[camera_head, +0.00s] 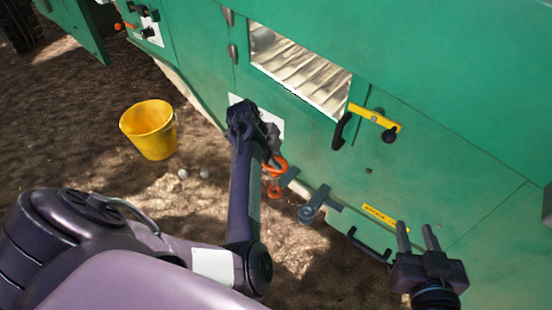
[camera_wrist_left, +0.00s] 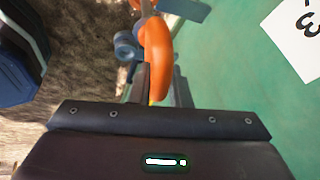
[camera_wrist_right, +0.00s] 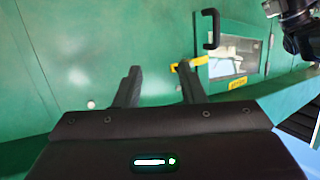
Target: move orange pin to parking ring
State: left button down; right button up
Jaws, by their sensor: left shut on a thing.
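The orange pin (camera_head: 280,163) is at the lower edge of the green machine, and its curved orange part fills the upper middle of the left wrist view (camera_wrist_left: 157,50). My left gripper (camera_head: 270,148) is shut on it; its fingers partly hide behind the pin and my wrist. A grey bracket with a round end (camera_head: 308,214) sits just right of and below the pin. I cannot tell for sure whether it is the parking ring. My right gripper (camera_head: 418,238) is open and empty in front of the green panel, and its spread fingers show in the right wrist view (camera_wrist_right: 155,85).
The green machine wall (camera_head: 450,90) fills the right side. A yellow latch with a black knob (camera_head: 375,117) and black handles stick out from it. A yellow bucket (camera_head: 150,130) stands on the dirt at left.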

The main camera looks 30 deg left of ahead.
pick_arm(q)
jog(key=shift+f, duration=0.1)
jog(key=shift+f+b, duration=0.25)
jog(key=shift+b, duration=0.15)
jog(key=shift+f+b, duration=0.2)
jog(key=shift+b, duration=0.1)
jog(key=shift+f+b, duration=0.25)
jog(key=shift+b, duration=0.1)
pick_arm(e)
notch_tip(320, 180, up, 16)
jog(key=d+t+y, duration=0.1)
jog(key=t+y, duration=0.2)
jog(key=t, duration=0.5)
jog(key=shift+d, duration=0.2)
dwell(1.2)
pick_arm(q)
jog(key=shift+f, duration=0.1)
pick_arm(e)
jog(key=shift+s+r, duration=0.2)
jog(key=shift+r, duration=0.05)
